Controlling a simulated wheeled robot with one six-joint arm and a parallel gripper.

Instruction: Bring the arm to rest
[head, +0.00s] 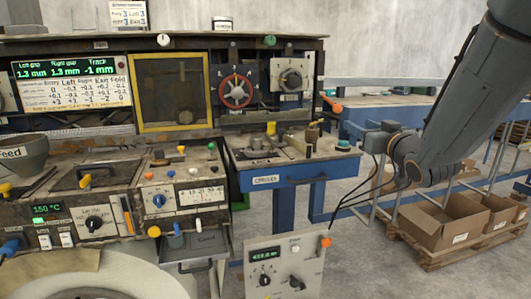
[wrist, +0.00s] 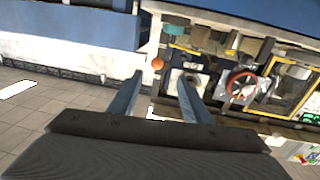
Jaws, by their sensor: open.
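My arm (head: 465,95) comes in from the upper right in the head view. It bends at a joint near the carrier table, and my gripper (head: 350,130) is at its left end, in front of the back bench. In the wrist view my gripper (wrist: 160,78) shows two grey fingers spread apart, with nothing between them. The machine front, with its red handwheel (wrist: 240,85) and yellow-framed window (wrist: 290,88), lies beyond the fingers, tilted in that view. The red handwheel also shows in the head view (head: 235,91).
The blue carrier table (head: 290,174) stands left of my gripper. A control box (head: 285,268) stands at the front. Open cardboard boxes (head: 440,222) sit on a pallet (head: 455,250) at the lower right. Bare floor (head: 365,265) lies between box and pallet.

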